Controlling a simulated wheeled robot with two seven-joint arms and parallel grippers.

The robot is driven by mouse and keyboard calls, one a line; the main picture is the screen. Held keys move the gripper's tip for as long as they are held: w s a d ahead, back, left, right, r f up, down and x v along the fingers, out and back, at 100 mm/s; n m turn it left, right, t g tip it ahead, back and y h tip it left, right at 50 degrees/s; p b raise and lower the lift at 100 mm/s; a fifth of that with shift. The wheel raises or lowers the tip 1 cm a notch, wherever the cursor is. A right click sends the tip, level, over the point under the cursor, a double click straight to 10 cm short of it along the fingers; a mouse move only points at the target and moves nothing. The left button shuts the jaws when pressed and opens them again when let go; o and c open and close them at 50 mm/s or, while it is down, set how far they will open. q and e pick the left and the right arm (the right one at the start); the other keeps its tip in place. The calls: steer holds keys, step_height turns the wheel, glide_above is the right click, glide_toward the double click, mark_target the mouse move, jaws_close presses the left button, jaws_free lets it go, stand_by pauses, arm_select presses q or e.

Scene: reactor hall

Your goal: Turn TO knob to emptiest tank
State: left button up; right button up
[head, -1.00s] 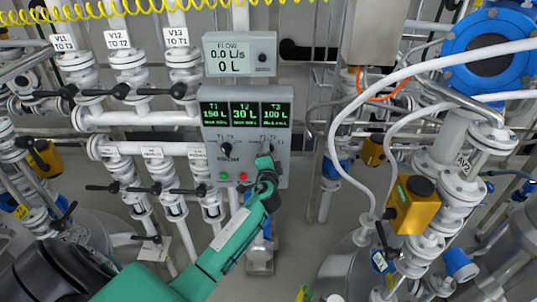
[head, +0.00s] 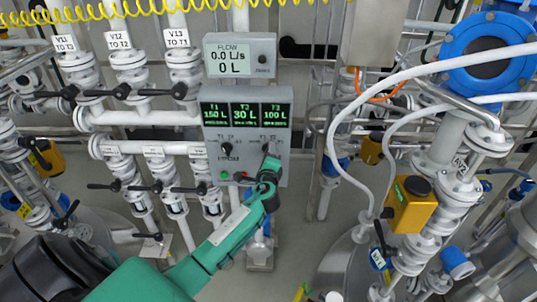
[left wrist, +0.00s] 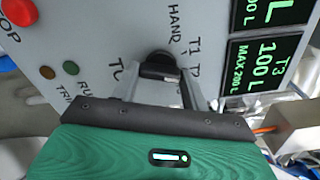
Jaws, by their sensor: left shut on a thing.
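The grey control panel (head: 283,92) stands in the middle of the head view. Its screen (head: 243,114) reads T1 150 L, T2 30 L and T3 100 L. My left gripper (head: 270,163) is at the panel's right knob, mostly hiding it in the head view. In the left wrist view, the gripper's fingers (left wrist: 158,88) are shut on the dark TO knob (left wrist: 157,62), one on each side. Labels TO, HAND and T1 show around it; the pointer's exact direction is hard to tell. A second black knob (head: 226,149) is to the left. My right gripper is not in view.
A flow meter (head: 240,55) above reads 0.0 L/s and 0 L. A green button (head: 224,176) sits low on the panel. Pipes with black-handled valves (head: 155,187) crowd the left. White hoses (head: 345,160) and a yellow actuator (head: 411,205) are on the right.

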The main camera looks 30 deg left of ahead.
arm_select(q)
steer(key=shift+f, duration=0.1)
stand_by(0.3)
steer(key=o, duration=1)
steer(key=b+v, duration=0.4)
steer(key=v, duration=1)
steer(key=shift+a, duration=0.1)
